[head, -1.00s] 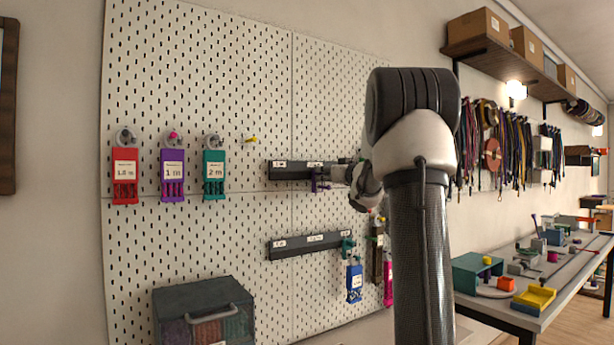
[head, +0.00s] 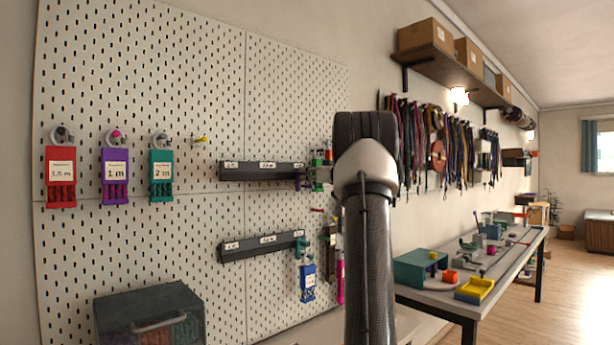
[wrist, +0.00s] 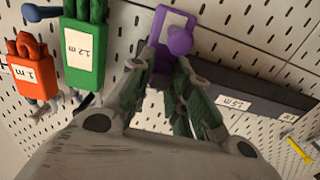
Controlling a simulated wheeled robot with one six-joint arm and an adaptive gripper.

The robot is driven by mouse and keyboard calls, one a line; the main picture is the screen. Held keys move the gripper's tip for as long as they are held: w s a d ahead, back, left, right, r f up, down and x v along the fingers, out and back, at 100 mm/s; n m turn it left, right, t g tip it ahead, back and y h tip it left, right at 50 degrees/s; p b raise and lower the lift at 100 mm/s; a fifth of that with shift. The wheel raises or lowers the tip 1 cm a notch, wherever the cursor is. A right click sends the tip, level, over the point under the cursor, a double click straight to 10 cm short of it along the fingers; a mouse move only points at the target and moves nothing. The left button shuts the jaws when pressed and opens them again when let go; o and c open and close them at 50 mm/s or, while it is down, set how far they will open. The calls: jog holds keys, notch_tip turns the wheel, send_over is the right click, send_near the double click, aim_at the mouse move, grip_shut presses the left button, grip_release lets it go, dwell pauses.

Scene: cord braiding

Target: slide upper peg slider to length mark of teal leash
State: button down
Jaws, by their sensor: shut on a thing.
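My gripper (wrist: 165,68) is shut on the purple upper peg slider (wrist: 180,40), its fingers on either side of the knob in the wrist view. The slider also shows in the head view (head: 302,183), near the right end of the dark upper rail (head: 245,174), right of the second white label. Any mark at the slider is hidden by it and my gripper. In the wrist view a rail label reading 1.5 m (wrist: 234,103) lies right of the slider. The teal leash card (head: 161,176) hangs at left in the head view, reading 2 m.
A lower rail (head: 255,247) holds a teal slider (head: 301,248) with a blue card beneath. Green (wrist: 84,45) and orange (wrist: 32,72) cards hang close to my gripper. Red and purple cards hang at left. A workbench (head: 440,298) stands at right.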

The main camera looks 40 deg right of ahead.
jog(key=shift+d+r, duration=0.15)
jog(key=shift+d, duration=0.05)
jog(key=c, duration=1.3)
grip_release()
jog(key=s, duration=1.2)
jog(key=shift+d, duration=0.25)
